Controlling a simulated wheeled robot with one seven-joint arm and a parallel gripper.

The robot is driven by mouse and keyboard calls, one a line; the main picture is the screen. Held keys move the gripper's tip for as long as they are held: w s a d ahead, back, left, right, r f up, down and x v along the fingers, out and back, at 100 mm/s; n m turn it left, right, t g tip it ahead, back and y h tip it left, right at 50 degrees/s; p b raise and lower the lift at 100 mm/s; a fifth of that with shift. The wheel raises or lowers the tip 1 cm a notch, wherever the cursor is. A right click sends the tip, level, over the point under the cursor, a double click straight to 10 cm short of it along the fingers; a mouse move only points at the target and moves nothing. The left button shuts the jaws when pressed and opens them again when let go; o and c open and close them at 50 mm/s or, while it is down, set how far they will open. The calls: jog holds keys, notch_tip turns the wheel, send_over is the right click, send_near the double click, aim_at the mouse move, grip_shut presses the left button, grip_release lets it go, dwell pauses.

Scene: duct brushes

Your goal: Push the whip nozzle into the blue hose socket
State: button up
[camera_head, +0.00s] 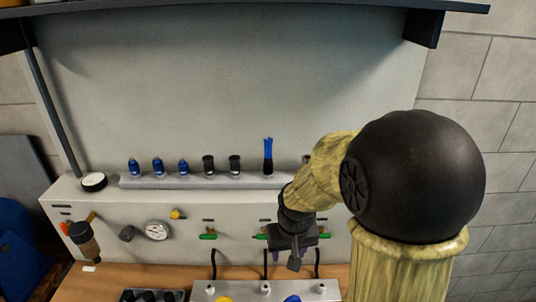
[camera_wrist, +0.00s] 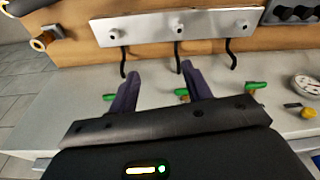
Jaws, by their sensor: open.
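The whip nozzle (camera_head: 268,157), a black base with upright blue strands, stands on the grey ledge (camera_head: 200,181) at the back in the head view. The blue hose socket (camera_head: 292,299) is at the bottom edge, on a pale block (camera_head: 244,290), and is partly cut off. My gripper (camera_head: 284,260) hangs in front of the white panel, below the ledge and just above and behind the block. In the wrist view my gripper (camera_wrist: 160,72) has its two purple fingers apart with nothing between them. The nozzle is not in the wrist view, and socket colours do not show there.
Several blue and black nozzles (camera_head: 183,167) stand along the ledge left of the whip nozzle. Black hoses (camera_wrist: 184,66) and green valves (camera_head: 207,236) are close to my gripper. A dark shelf (camera_head: 240,9) overhangs above.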

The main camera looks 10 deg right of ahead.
notch_tip(320, 180, up, 18)
jog(key=m+g+p, duration=0.2)
jog(key=p, duration=1.7)
send_over(268, 157)
jog(key=shift+f, duration=0.1)
notch_tip(268, 157, down, 5)
jog(key=b, duration=0.4)
jog(key=shift+f+b, duration=0.85)
jog(key=shift+f, duration=0.8)
